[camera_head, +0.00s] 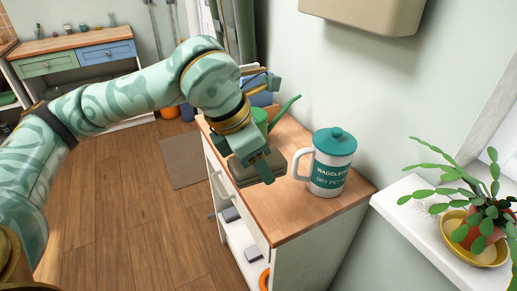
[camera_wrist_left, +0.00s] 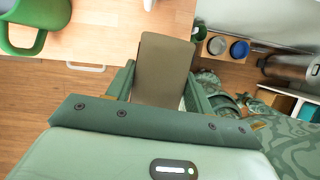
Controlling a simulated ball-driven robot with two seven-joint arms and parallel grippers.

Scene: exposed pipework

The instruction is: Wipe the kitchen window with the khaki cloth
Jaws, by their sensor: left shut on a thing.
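My left gripper (camera_head: 264,168) reaches in from the left over the wooden-topped cabinet. It is shut on the khaki cloth (camera_head: 244,176), a flat folded pad. In the left wrist view the cloth (camera_wrist_left: 163,68) sticks out between the two fingers (camera_wrist_left: 160,85), above the floor and the wood top's edge. In the head view the gripper hides part of the cloth. Of the window, only a white sill (camera_head: 398,200) and part of the pale frame (camera_head: 496,115) show at the right edge. My right gripper is not in view.
A white and teal mug-shaped canister (camera_head: 330,165) stands on the cabinet top (camera_head: 300,212), close right of the gripper. A green watering can (camera_head: 284,110) is behind the gripper. A potted cactus (camera_head: 480,212) in a yellow bowl (camera_head: 490,250) occupies the sill.

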